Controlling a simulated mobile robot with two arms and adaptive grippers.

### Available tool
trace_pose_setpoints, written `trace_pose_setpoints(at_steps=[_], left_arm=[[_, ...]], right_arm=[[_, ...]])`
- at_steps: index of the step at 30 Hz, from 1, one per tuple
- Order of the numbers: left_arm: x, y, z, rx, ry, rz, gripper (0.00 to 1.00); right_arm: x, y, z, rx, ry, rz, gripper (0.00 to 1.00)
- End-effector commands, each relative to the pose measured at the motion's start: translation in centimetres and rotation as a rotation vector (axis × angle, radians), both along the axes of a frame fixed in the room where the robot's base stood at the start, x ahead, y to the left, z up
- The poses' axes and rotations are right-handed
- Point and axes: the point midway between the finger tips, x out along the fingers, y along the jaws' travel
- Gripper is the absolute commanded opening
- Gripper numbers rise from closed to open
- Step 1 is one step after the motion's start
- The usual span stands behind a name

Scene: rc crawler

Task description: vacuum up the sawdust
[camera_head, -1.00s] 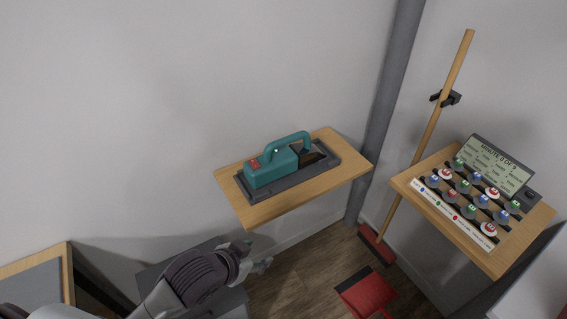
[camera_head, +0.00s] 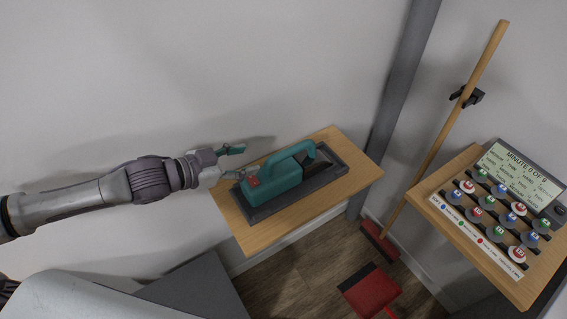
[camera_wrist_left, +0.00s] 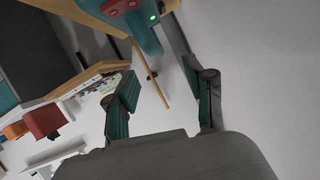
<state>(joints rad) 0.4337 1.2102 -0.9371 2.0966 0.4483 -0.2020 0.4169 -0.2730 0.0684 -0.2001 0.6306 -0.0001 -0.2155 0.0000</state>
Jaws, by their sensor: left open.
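A teal handheld vacuum (camera_head: 278,182) with a looped handle and a red patch rests in a dark dock tray (camera_head: 328,181) on a wooden wall shelf (camera_head: 262,236). My left gripper (camera_head: 238,162) is open and empty, just left of the vacuum's rear end. In the left wrist view the open fingers (camera_wrist_left: 162,98) show, and the vacuum (camera_wrist_left: 148,38) is at the top with a small green light, apart from the fingers. No sawdust can be made out. My right gripper is not in view.
A broom (camera_head: 455,110) leans in the corner beside a grey post (camera_head: 402,85). A red dustpan (camera_head: 371,292) lies on the wood floor. A second shelf (camera_head: 428,212) at the right holds several numbered round tokens and a display (camera_head: 520,180). The wall above is clear.

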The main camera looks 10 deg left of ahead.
Motion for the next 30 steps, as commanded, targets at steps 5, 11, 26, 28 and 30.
trace_pose_setpoints(at_steps=[5, 11, 26, 28, 30], left_arm=[[2.7, -2.5, -1.0, -0.003, -0.002, -0.002, 0.54], [4.5, -4.1, -2.3, 0.001, -0.001, -0.002, 0.54], [7.8, -7.8, -4.4, 0.003, -0.001, -0.002, 0.54], [8.0, -8.0, -4.6, 0.004, 0.0, -0.003, 0.54], [8.0, -8.0, -4.6, 0.004, 0.0, -0.003, 0.54]], right_arm=[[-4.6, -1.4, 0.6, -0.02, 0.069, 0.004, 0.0], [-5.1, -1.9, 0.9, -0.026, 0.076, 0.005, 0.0], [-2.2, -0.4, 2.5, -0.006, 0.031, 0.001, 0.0], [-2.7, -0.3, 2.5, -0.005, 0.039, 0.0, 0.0], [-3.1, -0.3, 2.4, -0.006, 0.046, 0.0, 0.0]])
